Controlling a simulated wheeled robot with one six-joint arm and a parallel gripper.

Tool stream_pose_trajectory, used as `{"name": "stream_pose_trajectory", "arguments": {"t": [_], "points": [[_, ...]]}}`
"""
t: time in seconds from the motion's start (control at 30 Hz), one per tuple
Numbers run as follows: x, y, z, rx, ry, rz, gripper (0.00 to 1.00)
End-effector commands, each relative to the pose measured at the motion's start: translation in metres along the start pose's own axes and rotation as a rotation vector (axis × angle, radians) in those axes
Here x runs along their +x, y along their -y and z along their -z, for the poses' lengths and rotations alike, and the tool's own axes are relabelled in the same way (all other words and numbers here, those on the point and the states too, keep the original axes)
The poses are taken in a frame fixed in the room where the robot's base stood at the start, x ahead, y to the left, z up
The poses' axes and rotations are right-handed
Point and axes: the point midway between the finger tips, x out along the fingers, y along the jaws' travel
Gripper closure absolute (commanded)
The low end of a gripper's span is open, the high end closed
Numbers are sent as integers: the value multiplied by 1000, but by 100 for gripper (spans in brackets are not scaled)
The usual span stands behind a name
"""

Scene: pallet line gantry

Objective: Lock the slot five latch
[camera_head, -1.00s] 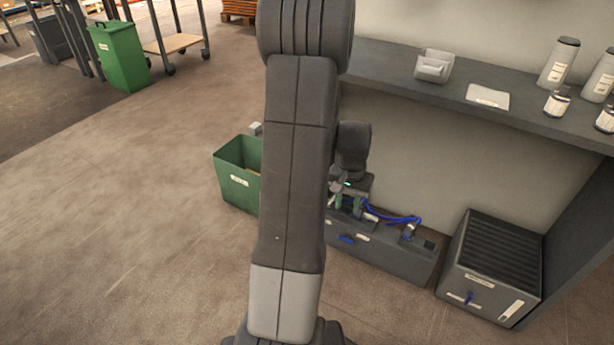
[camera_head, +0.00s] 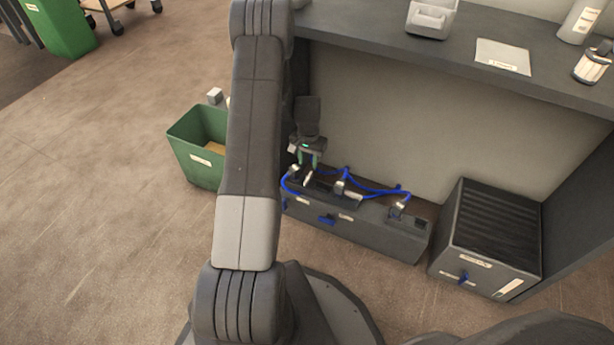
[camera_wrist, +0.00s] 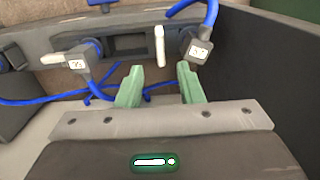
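A long dark grey unit (camera_head: 370,236) with blue cables and white-labelled connectors stands on the floor under the counter. My gripper (camera_head: 308,160) points down over its left part. In the wrist view my gripper's green fingers (camera_wrist: 158,82) are apart with nothing held between them. A white upright lever (camera_wrist: 160,46) stands just beyond the fingertips, between a left connector (camera_wrist: 78,62) and a right connector (camera_wrist: 199,48). It looks like a latch, but I cannot tell which slot it belongs to. The connector labels are too small to read surely.
Blue cables (camera_head: 372,189) loop over the unit close to my gripper. A green bin (camera_head: 194,165) stands left and a dark ribbed box (camera_head: 487,238) right. The counter (camera_head: 480,75) overhangs behind. Open floor (camera_head: 90,220) lies to the left.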

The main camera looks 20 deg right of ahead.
Motion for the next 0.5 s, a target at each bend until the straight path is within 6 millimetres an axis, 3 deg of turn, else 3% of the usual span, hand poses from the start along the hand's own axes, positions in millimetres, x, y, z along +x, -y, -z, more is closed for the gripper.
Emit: {"name": "stream_pose_trajectory", "arguments": {"t": [0.03, 0.2, 0.5], "points": [[17, 0, -1, 0, 3, -1, 66], [50, 0, 0, -1, 1, -1, 66], [79, 0, 0, -1, 0, 0, 66]]}}
